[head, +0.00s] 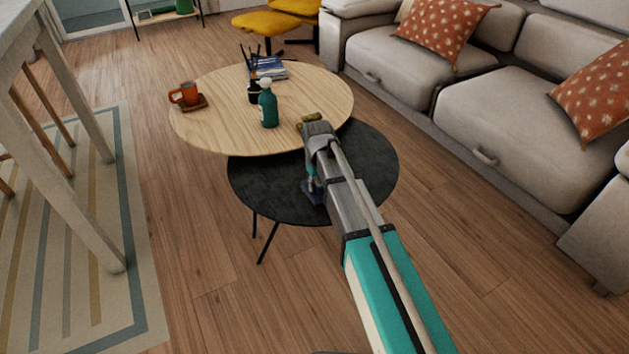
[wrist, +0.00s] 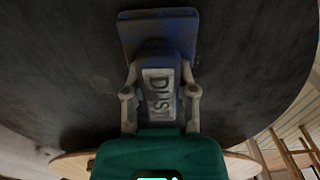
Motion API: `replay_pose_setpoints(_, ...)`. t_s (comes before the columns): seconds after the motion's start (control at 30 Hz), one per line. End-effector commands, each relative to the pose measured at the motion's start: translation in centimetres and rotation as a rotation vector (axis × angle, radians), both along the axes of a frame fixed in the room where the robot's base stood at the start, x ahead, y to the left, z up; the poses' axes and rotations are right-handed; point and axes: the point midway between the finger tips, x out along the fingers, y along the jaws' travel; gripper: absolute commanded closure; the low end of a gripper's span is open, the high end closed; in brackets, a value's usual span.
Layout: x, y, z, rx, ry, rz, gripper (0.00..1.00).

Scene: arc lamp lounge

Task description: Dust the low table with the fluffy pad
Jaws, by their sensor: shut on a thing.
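The low black round table (head: 262,193) stands in the middle of the head view, partly under the wooden round table. My gripper (head: 313,180) points down over the black table and is shut on the fluffy pad (head: 313,193). My arm hides part of the black table's right side.
The wooden round table (head: 215,120) is higher and holds an orange mug (head: 188,92), a green bottle (head: 268,105), a dark bottle (head: 254,92) and books (head: 270,68). A grey sofa (head: 480,110) stands on the right, a tall table (head: 75,85) on the left. Floor in front is clear.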

Motion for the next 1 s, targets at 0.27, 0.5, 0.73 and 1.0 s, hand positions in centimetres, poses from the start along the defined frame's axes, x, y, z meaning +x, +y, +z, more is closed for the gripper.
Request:
replay_pose_setpoints(0.27, -0.9, -0.6, -0.1, 0.000, 0.000, 0.000, 1.00)
replay_pose_setpoints(0.5, -0.9, -0.6, -0.1, -0.001, 0.001, 0.000, 1.00)
replay_pose_setpoints(0.73, -0.7, -1.0, -0.1, -0.001, 0.001, -0.001, 1.00)
replay_pose_setpoints(1.0, 0.2, -2.3, 0.1, -0.001, 0.001, -0.002, 1.00)
